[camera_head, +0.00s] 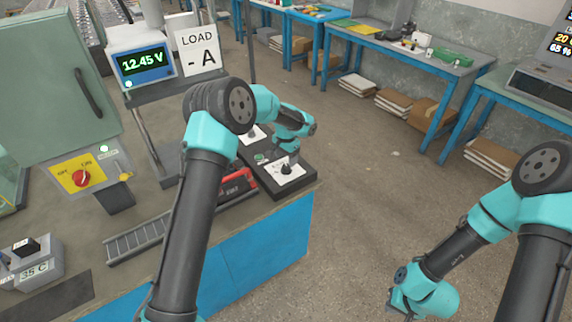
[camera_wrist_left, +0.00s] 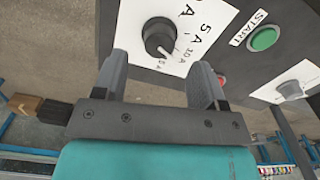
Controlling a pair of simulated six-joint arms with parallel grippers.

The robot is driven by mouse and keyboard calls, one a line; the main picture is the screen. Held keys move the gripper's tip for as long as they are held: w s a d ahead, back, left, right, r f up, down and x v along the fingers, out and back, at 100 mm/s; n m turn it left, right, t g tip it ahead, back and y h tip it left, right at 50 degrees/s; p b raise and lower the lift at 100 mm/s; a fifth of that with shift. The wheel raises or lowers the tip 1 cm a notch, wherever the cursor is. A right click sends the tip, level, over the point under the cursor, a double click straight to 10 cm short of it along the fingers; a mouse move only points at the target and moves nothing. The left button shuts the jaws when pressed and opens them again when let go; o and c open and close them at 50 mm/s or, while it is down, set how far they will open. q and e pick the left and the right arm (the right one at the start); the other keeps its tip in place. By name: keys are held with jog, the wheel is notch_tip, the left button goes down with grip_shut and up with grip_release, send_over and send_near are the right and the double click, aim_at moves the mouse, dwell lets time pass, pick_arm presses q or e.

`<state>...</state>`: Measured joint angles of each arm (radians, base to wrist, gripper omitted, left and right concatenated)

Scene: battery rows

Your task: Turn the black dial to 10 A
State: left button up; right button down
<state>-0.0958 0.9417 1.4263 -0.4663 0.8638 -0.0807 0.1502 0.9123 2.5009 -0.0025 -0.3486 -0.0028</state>
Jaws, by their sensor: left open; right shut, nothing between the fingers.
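The black dial (camera_wrist_left: 160,38) sits on a white plate (camera_wrist_left: 205,22) on the dark control box. Its white pointer line aims to the lower right, between small labels near "10 A" and the mark below; the exact setting is hard to read. The dial also shows in the head view (camera_head: 287,169). My left gripper (camera_wrist_left: 160,82) is open, its fingers short of the dial and apart from it. In the head view, the left gripper (camera_head: 289,156) is just above the dial. My right gripper (camera_head: 398,303) is low at the right, far from the box, and shut and empty.
A green START button (camera_wrist_left: 263,39) and another dial (camera_wrist_left: 291,88) are on the same box. A red-handled item (camera_head: 238,183) lies beside it. A display reads 12.45 V (camera_head: 146,65); a sign (camera_head: 198,50) reads LOAD - A. Open floor lies right of the bench.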

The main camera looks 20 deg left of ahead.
aim_at(286, 166)
pick_arm(q)
notch_tip(286, 166, up, 12)
jog(key=shift+r, duration=0.2)
dwell(0.4)
